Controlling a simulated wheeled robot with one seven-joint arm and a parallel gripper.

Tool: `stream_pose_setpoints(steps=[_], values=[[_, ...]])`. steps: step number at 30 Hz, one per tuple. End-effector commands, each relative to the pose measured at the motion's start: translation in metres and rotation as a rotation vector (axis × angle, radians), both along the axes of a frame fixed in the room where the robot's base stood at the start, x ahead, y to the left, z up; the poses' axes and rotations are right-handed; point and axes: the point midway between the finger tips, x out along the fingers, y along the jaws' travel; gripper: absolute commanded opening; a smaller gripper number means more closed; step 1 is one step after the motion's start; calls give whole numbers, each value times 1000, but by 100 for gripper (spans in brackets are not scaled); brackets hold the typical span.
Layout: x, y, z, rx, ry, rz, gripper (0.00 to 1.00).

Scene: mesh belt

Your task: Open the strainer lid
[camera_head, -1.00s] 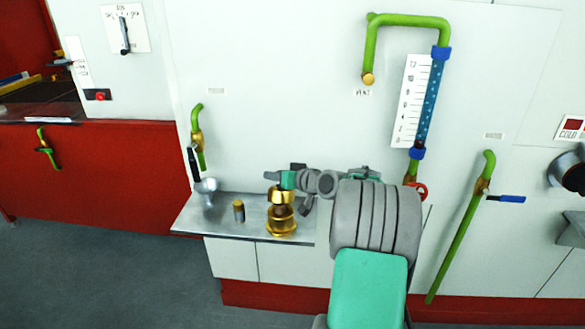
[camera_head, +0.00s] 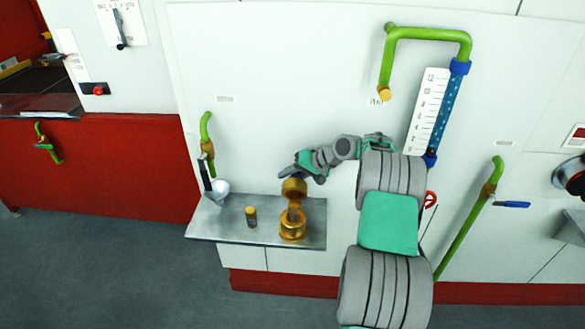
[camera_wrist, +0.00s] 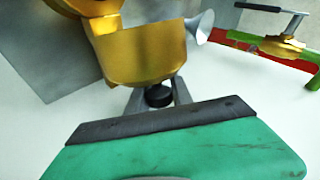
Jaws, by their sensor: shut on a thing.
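The brass strainer (camera_head: 292,228) stands on the metal shelf. Its brass lid (camera_head: 293,187) is above the body and tilted, with a gap and a narrower brass part showing between them. In the wrist view the lid (camera_wrist: 140,55) fills the upper middle, with a dark knob (camera_wrist: 158,95) on its near side. My gripper (camera_wrist: 158,103) is shut on this knob, one grey finger on each side. In the head view my gripper (camera_head: 287,176) reaches the lid from the upper right. The contact is too small to see there.
On the metal shelf (camera_head: 262,238) stand a small brass-topped cylinder (camera_head: 251,217) and a silver funnel (camera_head: 219,190) under a green tap pipe (camera_head: 207,135). A sight tube with a scale (camera_head: 430,110) and a green pipe (camera_head: 468,225) are to the right.

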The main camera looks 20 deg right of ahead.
Motion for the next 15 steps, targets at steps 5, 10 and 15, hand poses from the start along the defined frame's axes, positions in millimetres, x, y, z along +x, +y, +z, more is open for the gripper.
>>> stream_pose_setpoints(steps=[5, 10, 15], values=[[-6, -3, -4, 3, 0, -4, 0], [-9, -7, -6, 4, 0, -9, 0], [-10, -9, -8, 5, 3, -13, 0]])
